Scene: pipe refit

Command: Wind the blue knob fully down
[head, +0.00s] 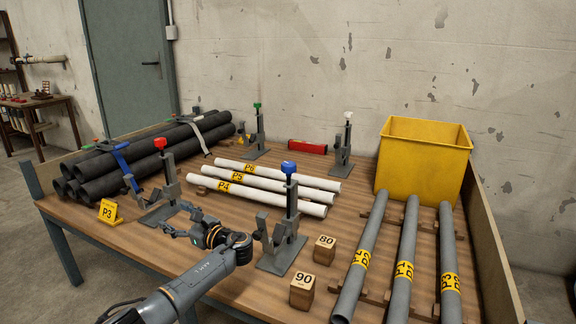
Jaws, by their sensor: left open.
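The blue knob (289,168) sits on top of an upright screw of a grey clamp stand (283,249) near the front middle of the table. The screw's dark shaft shows between the knob and the stand. My left gripper (174,220) is open and empty, to the left of this stand and low over the table, with its fingers pointing left, away from the knob. It is apart from the blue knob. My right gripper is not in view.
Similar stands carry a red knob (160,143), a green knob (257,106) and a white knob (348,115). White pipes (275,182) lie behind the blue-knob stand. Blocks marked 80 (324,250) and 90 (302,291), grey pipes (405,255) and a yellow bin (424,160) are at right.

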